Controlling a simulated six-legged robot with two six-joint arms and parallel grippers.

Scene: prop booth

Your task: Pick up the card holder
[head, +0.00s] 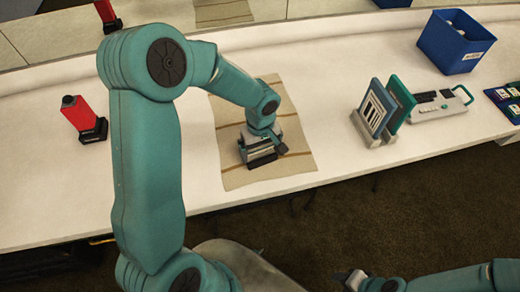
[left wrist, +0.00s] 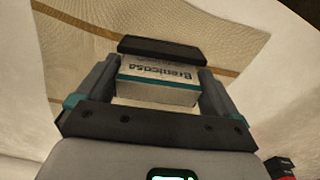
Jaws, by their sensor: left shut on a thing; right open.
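The card holder (head: 262,161) is dark, with a block of white cards printed in teal; the cards show large in the left wrist view (left wrist: 160,78), with a black bar of the holder (left wrist: 163,49) beyond them. It is over the striped beige mat (head: 292,125); I cannot tell whether it touches the mat. My left gripper (head: 260,148) is shut on it, one finger at each side in the left wrist view. The gripper hides part of the holder in the head view. My right gripper (head: 364,281) is open and empty at the bottom edge, away from the counter.
A red object on a black base (head: 82,118) stands left of the mat. To the right are blue and teal panels in a stand (head: 374,110), a white device (head: 440,105) and a blue bin (head: 456,45). The white counter's front edge runs below the mat.

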